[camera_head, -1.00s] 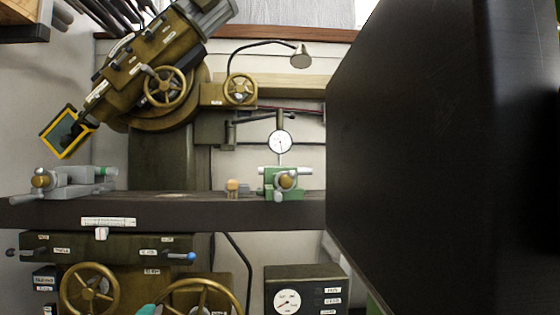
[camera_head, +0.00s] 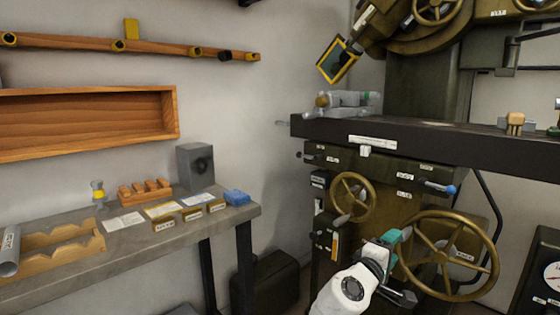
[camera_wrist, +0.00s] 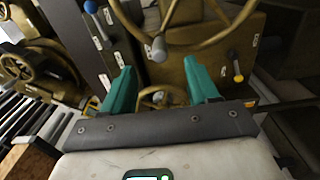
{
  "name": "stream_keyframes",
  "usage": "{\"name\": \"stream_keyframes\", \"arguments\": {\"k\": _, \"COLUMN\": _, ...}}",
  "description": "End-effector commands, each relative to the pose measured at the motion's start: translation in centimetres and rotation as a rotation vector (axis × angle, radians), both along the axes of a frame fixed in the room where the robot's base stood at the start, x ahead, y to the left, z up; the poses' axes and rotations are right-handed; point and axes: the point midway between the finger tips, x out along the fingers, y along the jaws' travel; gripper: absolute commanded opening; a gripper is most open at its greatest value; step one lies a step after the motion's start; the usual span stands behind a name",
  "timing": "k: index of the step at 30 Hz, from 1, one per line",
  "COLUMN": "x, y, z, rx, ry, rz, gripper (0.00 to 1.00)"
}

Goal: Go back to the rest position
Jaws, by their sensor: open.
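My gripper (camera_wrist: 157,88) is open, with its two teal fingers spread apart and nothing between them in the wrist view. In the head view my white arm and gripper (camera_head: 396,262) show at the bottom, in front of the milling machine. The gripper lies beside the large brass handwheel (camera_head: 447,256), overlapping its left rim in the picture; whether they touch cannot be told. The wrist view shows a brass handwheel (camera_wrist: 206,40) beyond the fingers.
A smaller handwheel (camera_head: 352,197) and a blue-knobbed lever (camera_head: 440,188) stick out from the machine under its long dark table (camera_head: 430,138). A grey workbench (camera_head: 130,250) stands at left with small blocks and cards. A wooden shelf (camera_head: 85,120) hangs above it.

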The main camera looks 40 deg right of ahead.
Motion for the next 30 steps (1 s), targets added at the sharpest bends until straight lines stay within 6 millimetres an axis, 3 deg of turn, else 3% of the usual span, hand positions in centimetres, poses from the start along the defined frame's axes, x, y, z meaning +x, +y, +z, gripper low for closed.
{"name": "stream_keyframes", "arguments": {"k": 2, "x": -0.2, "y": 0.3, "z": -0.8, "rx": 0.022, "ry": -0.011, "rz": 0.006, "gripper": 0.60}}
{"name": "stream_keyframes", "arguments": {"k": 4, "x": -0.8, "y": 1.1, "z": -2.7, "rx": 0.083, "ry": -0.043, "rz": 0.020, "gripper": 0.60}}
{"name": "stream_keyframes", "arguments": {"k": 8, "x": -2.8, "y": 4.0, "z": -9.0, "rx": 0.297, "ry": -0.135, "rz": 0.058, "gripper": 0.60}}
{"name": "stream_keyframes", "arguments": {"k": 12, "x": -5.7, "y": 9.1, "z": -16.8, "rx": 0.603, "ry": -0.212, "rz": 0.084, "gripper": 0.60}}
{"name": "stream_keyframes", "arguments": {"k": 18, "x": -10.9, "y": 18.0, "z": -25.2, "rx": 1.032, "ry": -0.215, "rz": 0.073, "gripper": 0.60}}
{"name": "stream_keyframes", "arguments": {"k": 24, "x": -16.1, "y": 25.7, "z": -29.1, "rx": 1.341, "ry": -0.138, "rz": 0.029, "gripper": 0.60}}
{"name": "stream_keyframes", "arguments": {"k": 30, "x": -21.2, "y": 31.8, "z": -30.4, "rx": 1.571, "ry": -0.027, "rz": -0.024, "gripper": 0.60}}
